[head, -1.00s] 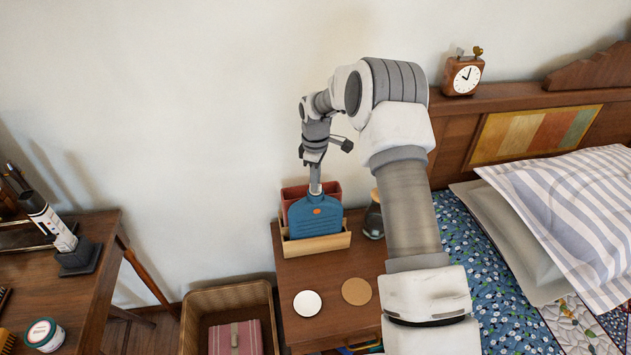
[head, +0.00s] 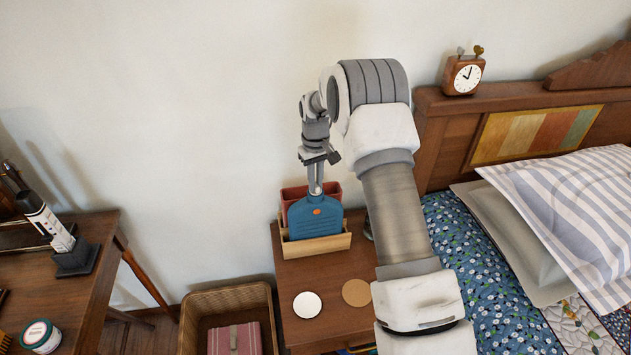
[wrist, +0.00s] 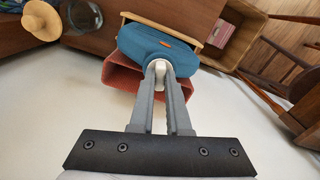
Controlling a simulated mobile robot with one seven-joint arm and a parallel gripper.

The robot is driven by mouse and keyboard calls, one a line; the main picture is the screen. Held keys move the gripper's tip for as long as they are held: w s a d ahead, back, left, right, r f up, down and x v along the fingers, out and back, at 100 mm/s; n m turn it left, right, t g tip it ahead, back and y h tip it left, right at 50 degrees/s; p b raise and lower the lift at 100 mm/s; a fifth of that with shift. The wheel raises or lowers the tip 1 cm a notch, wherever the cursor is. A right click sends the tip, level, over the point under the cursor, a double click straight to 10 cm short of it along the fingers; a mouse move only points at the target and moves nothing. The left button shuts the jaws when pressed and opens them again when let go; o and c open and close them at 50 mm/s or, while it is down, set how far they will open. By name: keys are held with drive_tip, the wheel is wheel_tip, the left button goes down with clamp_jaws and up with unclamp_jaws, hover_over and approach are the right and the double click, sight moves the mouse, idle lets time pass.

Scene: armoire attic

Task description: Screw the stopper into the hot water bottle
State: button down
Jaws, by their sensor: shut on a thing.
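The blue hot water bottle (head: 317,222) stands upright in a light wooden holder (head: 325,246) on the bedside table. It has a small orange mark on its front. My gripper (head: 315,189) points down at its neck from above. In the wrist view, my gripper (wrist: 161,70) is shut on the pale stopper (wrist: 160,66), at the mouth of the blue bottle (wrist: 150,47). The fingers cover most of the stopper, and I cannot tell how deep it sits in the neck.
A red box (head: 296,194) stands right behind the bottle. A white disc (head: 307,305) and a tan disc (head: 356,292) lie on the bedside table (head: 330,272). A glass jar (wrist: 83,16) is beside the holder. A wicker basket (head: 195,305) is at left, the bed at right.

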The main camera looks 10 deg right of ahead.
drive_tip(key=m, duration=0.3)
drive_tip(key=shift+m, duration=0.3)
drive_tip(key=c, duration=0.6)
unclamp_jaws()
drive_tip(key=shift+o, duration=0.2)
wheel_tip(320, 180, up, 9)
drive_tip(key=p, duration=0.5)
